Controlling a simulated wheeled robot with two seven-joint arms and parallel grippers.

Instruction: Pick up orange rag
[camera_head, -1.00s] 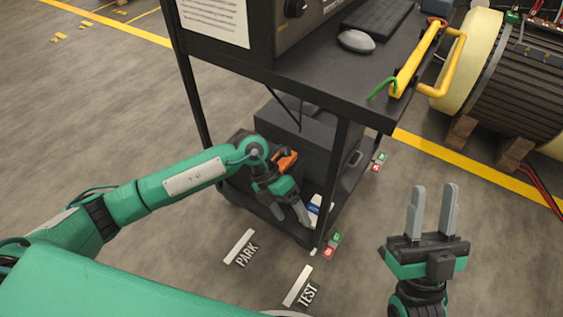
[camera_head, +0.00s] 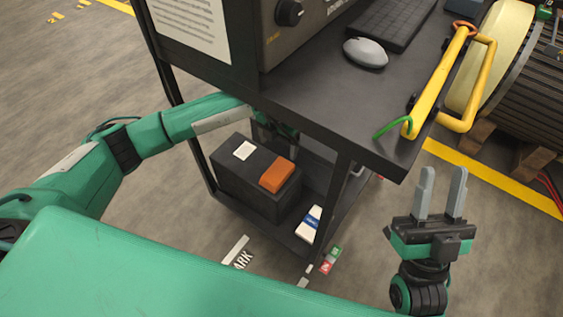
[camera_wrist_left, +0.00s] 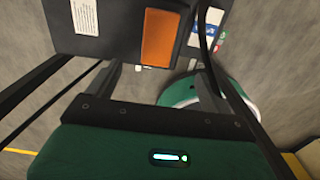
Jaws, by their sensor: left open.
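The orange rag (camera_head: 276,176) lies folded on top of a black box (camera_head: 240,190) on the cart's lower shelf, near the box's right end. My left arm reaches in under the cart's tabletop. My left gripper is mostly hidden by the tabletop edge in the head view. In the left wrist view my left gripper (camera_wrist_left: 160,80) is open and empty, and the rag (camera_wrist_left: 160,37) shows ahead, between the lines of the two fingers and apart from them. My right gripper (camera_head: 441,190) is open and empty, upright, to the right of the cart.
The tabletop (camera_head: 330,105) overhangs the box, with cart posts around it.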

